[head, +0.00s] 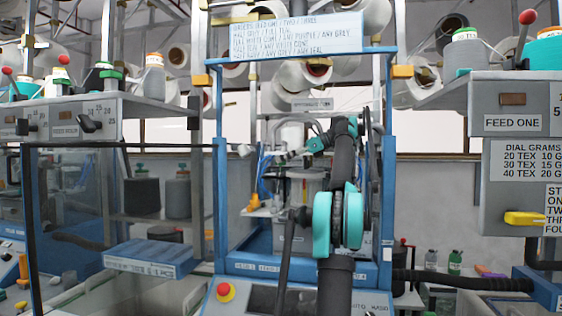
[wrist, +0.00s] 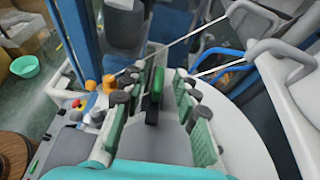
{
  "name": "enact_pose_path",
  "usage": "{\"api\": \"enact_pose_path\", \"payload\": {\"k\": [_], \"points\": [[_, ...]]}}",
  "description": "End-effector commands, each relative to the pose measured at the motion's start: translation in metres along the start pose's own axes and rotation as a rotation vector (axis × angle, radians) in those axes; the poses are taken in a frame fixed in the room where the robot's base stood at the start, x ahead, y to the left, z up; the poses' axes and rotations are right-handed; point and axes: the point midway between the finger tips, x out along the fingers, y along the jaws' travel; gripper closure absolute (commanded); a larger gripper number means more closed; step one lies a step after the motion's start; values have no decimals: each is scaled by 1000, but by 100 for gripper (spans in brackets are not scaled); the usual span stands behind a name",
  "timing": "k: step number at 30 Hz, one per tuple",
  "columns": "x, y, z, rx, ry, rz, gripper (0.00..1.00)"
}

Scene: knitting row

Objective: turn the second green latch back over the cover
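In the wrist view a green latch (wrist: 157,80) with a dark lower part stands between the two fingers of my gripper (wrist: 157,92). The fingers are spread, with a gap on both sides of the latch, so my gripper is open. A pale grey surface (wrist: 178,108) lies below the latch; I cannot tell whether it is the cover. I see only one green latch and cannot tell which one it is. In the head view my gripper (head: 316,144) is small, at the machine's middle; its fingertips and the latch cannot be made out there.
Blue frame posts (head: 388,160) stand on both sides of my arm. A written sign (head: 296,36) hangs above. A feed box (head: 515,122) is at right, a clear panel (head: 120,210) at left. In the wrist view a white rounded part (wrist: 248,135) lies close to the right finger.

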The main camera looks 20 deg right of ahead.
Motion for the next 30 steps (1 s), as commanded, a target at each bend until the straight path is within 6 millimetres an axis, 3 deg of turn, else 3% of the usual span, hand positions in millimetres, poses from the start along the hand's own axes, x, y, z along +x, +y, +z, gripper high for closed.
{"api": "enact_pose_path", "payload": {"k": [6, 12, 30], "points": [[-39, -1, -1, 1, 0, -3, 70], [-55, -1, -1, 1, 0, -2, 70], [-59, 0, -1, 0, 0, -1, 70]]}}
